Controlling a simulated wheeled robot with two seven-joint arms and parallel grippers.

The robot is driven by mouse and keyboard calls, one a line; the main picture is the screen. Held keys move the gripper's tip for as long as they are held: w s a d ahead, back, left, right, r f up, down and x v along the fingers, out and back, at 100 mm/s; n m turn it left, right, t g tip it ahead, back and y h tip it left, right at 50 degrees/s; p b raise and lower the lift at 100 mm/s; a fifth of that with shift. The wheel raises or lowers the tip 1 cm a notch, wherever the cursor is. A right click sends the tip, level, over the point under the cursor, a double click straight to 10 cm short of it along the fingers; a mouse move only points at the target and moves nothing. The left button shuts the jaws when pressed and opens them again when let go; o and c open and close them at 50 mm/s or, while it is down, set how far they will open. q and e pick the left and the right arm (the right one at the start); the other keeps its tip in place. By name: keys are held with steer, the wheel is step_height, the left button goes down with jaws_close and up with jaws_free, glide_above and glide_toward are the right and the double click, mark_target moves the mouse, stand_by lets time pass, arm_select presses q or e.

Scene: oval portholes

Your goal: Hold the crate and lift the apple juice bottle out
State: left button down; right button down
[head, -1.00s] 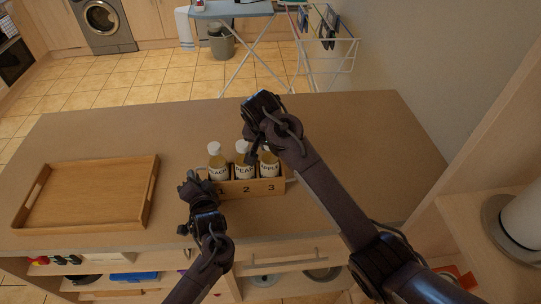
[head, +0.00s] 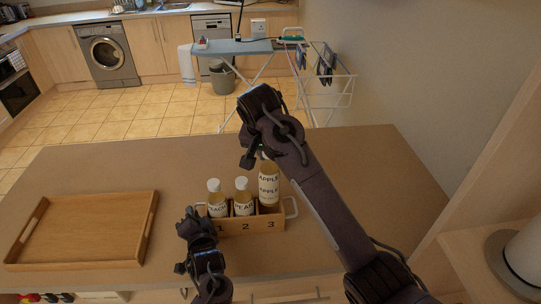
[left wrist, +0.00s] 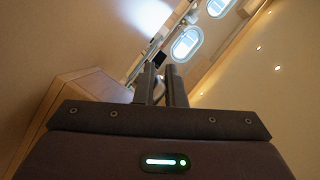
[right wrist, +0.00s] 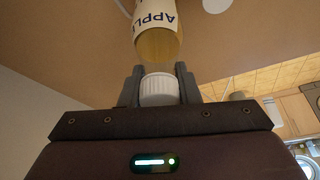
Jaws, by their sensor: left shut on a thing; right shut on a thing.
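The wooden crate (head: 235,228), numbered 1, 2, 3 on its front, stands on the counter. My left gripper (head: 197,212) is at its left end, shut on the handle there; the left wrist view shows the closed fingers (left wrist: 160,88) beside the crate's wood (left wrist: 88,90). The apple juice bottle (head: 268,190) stands upright over compartment 3, higher than its neighbours. My right gripper (head: 261,150) is shut on its white cap (right wrist: 158,90), seen in the right wrist view with the bottle (right wrist: 158,45). I cannot tell whether the bottle's base clears the crate rim.
The peach bottle (head: 216,200) and the pear bottle (head: 243,198) sit in compartments 1 and 2. An empty wooden tray (head: 85,230) lies on the counter (head: 120,168) at the left. The counter is clear behind the crate and to its right.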

arm_select(q)
steer(key=shift+f, duration=0.1)
steer(key=c, duration=1.4)
jaws_free()
steer(key=shift+c, duration=0.2)
steer(key=v, duration=1.1)
steer(key=shift+s+d, duration=0.2)
steer(key=shift+s, duration=0.2)
